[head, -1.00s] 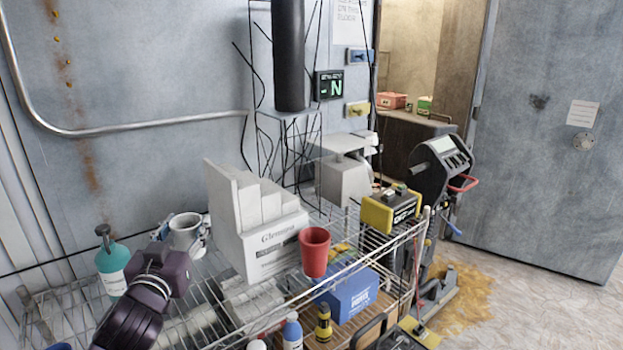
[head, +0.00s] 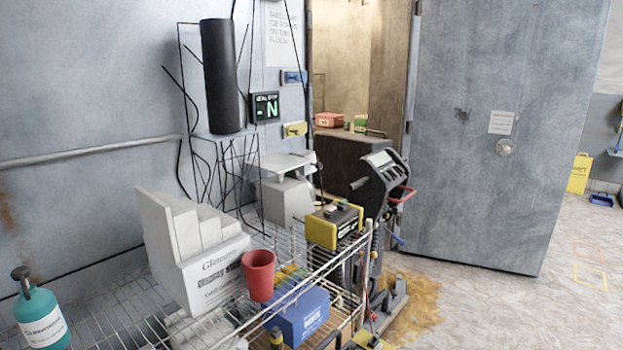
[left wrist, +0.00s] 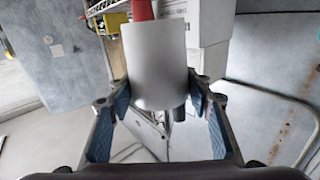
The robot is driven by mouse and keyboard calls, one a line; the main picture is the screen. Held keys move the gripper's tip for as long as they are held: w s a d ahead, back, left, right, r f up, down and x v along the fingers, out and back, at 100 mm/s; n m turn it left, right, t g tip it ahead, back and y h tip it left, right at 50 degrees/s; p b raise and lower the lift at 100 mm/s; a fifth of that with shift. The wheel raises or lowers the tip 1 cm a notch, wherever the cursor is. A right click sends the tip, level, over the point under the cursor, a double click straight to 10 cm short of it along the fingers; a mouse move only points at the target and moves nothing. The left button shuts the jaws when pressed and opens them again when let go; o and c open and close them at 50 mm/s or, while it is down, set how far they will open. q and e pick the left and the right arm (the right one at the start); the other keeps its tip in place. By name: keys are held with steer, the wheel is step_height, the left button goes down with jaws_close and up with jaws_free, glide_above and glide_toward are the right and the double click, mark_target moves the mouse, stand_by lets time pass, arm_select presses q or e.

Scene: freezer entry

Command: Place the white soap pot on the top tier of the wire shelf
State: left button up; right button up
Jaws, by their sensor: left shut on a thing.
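The white soap pot (left wrist: 153,68) is a plain white cylinder in the left wrist view. My left gripper (left wrist: 158,98) is shut on it, with a blue-padded finger on each side. Neither the pot nor my left gripper shows in the head view now. The wire shelf (head: 108,308) fills the lower left of the head view; its top tier is a metal mesh. My right gripper is not in view.
On the top tier stand a teal pump bottle (head: 41,312), a white carton (head: 205,270), a red cup (head: 258,275) and a yellow-black device (head: 334,225). Bare mesh lies between bottle and carton. A blue box (head: 298,315) sits lower.

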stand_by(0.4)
arm_select(q)
steer(key=shift+w+a+r, duration=0.15)
steer(key=shift+w+a, duration=0.1)
steer(key=shift+w, duration=0.15)
steer(key=w+a+r+n+y+p, duration=0.1)
steer(key=w+a+r+y, duration=0.1)
steer(key=w+a+r, duration=0.4)
steer(key=w+a+r+n+y, duration=0.1)
steer(key=w+a+r, duration=0.5)
steer(key=a, duration=0.6)
steer(key=shift+w+r+n+y+p, duration=0.3)
steer(key=shift+w+n+y+p, duration=0.15)
steer(key=shift+w, duration=0.6)
steer(key=shift+f, duration=0.1)
steer(key=shift+f+b, duration=0.7)
steer(key=shift+f, duration=9.05)
